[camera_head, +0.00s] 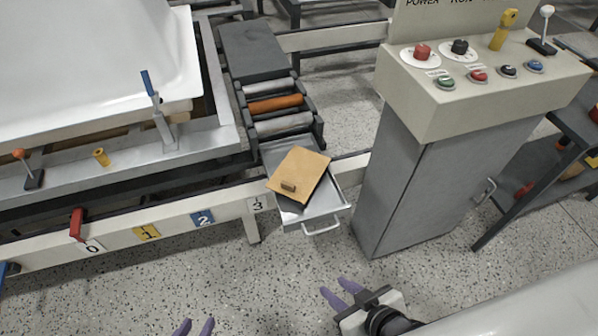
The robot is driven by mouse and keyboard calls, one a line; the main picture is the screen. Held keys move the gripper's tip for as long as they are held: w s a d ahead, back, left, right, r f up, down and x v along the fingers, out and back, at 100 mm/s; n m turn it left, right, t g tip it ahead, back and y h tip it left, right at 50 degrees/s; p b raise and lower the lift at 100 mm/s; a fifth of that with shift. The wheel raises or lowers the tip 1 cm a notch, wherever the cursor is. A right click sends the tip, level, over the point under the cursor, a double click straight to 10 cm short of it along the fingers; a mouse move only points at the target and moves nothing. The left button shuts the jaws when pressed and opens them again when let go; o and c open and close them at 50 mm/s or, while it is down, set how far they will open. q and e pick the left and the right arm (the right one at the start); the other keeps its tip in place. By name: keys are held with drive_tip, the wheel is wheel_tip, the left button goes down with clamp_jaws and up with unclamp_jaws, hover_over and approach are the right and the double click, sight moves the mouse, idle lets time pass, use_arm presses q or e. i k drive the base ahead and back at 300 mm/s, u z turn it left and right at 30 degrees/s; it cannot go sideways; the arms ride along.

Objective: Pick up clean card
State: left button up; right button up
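A tan card (304,171) lies tilted across an open metal drawer (331,207) at the middle of the head view. A small dark brown block or smudge (288,187) shows on its near left part. A dark flat piece (289,204) shows partly beneath the card. No label tells whether the tan card is the clean one. My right gripper (341,293) is open and empty, over the floor in front of the drawer. My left gripper (195,328) shows only its two purple fingertips at the bottom edge; they are apart with nothing between them.
A grey control cabinet (422,170) with buttons and levers stands right of the drawer. A roller section (275,104) lies behind it. A bench rail (125,240) marked 0 to 3 runs left, below a white tub shell (90,60). The speckled floor in front is clear.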

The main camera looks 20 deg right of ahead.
sight(298, 176)
drive_tip(key=z, duration=4)
drive_tip(key=k, duration=2.4)
drive_tip(key=u, duration=1.7)
drive_tip(key=i, duration=0.5)
drive_tip(key=z, duration=0.05)
